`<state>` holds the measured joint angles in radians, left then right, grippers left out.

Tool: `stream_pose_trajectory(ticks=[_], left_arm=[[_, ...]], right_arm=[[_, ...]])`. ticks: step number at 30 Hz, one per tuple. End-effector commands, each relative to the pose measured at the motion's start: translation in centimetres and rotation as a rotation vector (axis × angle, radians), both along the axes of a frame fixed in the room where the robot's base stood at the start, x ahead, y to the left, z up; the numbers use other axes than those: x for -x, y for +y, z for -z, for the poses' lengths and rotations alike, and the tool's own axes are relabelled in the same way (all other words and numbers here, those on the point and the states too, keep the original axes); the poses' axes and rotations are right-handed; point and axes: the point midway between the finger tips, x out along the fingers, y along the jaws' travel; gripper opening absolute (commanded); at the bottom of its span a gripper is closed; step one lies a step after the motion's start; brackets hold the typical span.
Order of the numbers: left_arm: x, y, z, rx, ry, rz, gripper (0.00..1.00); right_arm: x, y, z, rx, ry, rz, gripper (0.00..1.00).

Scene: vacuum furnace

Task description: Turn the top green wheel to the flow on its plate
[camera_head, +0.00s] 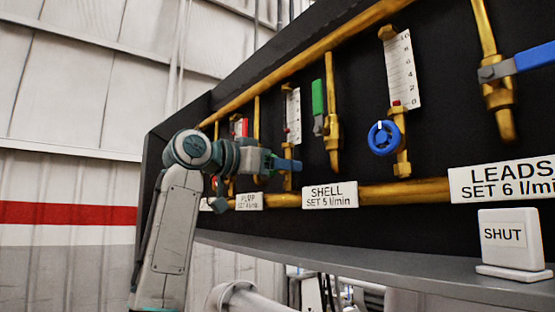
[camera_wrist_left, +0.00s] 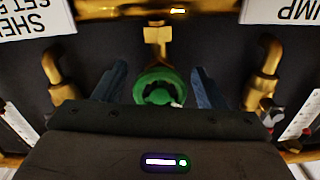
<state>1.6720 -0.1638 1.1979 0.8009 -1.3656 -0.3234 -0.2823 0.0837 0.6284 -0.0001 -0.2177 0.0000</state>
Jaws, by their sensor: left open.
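The green wheel (camera_wrist_left: 151,78) sits on a brass fitting in the left wrist view, with a small white mark on its rim. My left gripper (camera_head: 288,165) is open, and its two blue fingers stand on either side of the wheel, with a gap visible on each side. The plate reading "SHELL SET 5 l/min" (camera_head: 330,195) is right of the gripper, on the brass pipe. The scale (camera_head: 292,110) above the gripper has a red float in its lower part. My right gripper is out of view.
A blue wheel (camera_head: 384,138) with its own scale (camera_head: 402,70) is to the right. A green lever (camera_head: 318,98) stands upright between them. A blue lever (camera_head: 535,57) sticks out at the far right. A "SHUT" sign (camera_head: 509,240) stands on the grey ledge (camera_head: 400,268).

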Motion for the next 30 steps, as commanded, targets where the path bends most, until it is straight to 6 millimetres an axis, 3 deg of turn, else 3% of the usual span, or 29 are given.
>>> stream_pose_trajectory(ticks=[8,12,15,30], left_arm=[[-0.1,-0.1,0.1,0.0,0.001,0.0,0.63],[-0.1,-0.1,0.1,0.0,0.001,0.0,0.35],[-0.1,-0.1,0.1,0.0,0.001,0.0,0.2],[-0.1,0.0,0.1,0.081,0.112,-0.001,0.2]], right_arm=[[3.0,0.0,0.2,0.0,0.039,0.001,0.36],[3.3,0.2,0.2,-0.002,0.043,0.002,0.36],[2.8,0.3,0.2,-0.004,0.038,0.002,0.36],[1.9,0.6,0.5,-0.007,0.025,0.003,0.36]])
